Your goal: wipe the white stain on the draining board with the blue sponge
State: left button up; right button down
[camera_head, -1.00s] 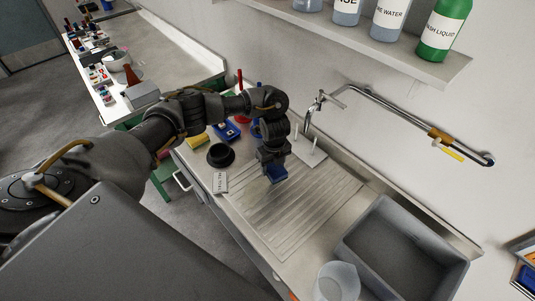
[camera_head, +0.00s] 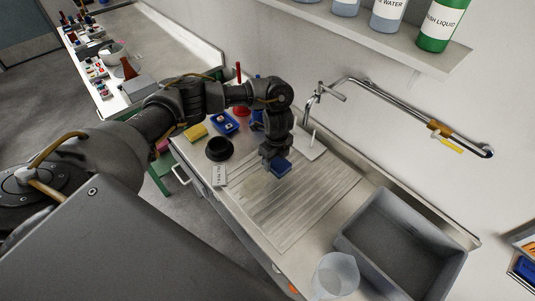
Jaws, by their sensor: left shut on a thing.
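The blue sponge (camera_head: 281,168) is at the upper part of the ribbed draining board (camera_head: 302,208), near the tap's base plate. My left gripper (camera_head: 274,156) points down and is shut on the sponge. The sponge is low over the board; I cannot tell whether it touches. A white stain does not show clearly on the board; the gripper and sponge cover part of the surface. My right gripper is not in view.
A grey basin (camera_head: 349,241) and a clear beaker (camera_head: 335,274) stand to the right. A black bowl (camera_head: 219,150), a white label card (camera_head: 219,175), a yellow sponge (camera_head: 195,132) and a blue tray (camera_head: 236,128) lie left. The tap (camera_head: 310,108) rises behind.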

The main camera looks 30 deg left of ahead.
pick_arm(q)
jog(key=s+d+n+b, duration=0.1)
jog(key=n, duration=0.1)
jog(key=s+d+f+n+b, duration=0.1)
jog(key=s+n+b, duration=0.1)
jog(key=n, duration=0.1)
jog(key=s+d+f+n+b, duration=0.1)
jog(key=s+d+n, duration=0.1)
jog(key=s+n+b, duration=0.1)
jog(key=s+n, duration=0.1)
jog(key=s+f+n+b, duration=0.1)
jog(key=s+n, duration=0.2)
jog(key=s+n+b, duration=0.2)
jog(key=shift+s+d+f+n, duration=0.2)
jog(key=shift+f+n, duration=0.05)
jog(key=shift+n, duration=0.05)
jog(key=shift+s+n, duration=0.5)
jog(key=shift+s, duration=0.1)
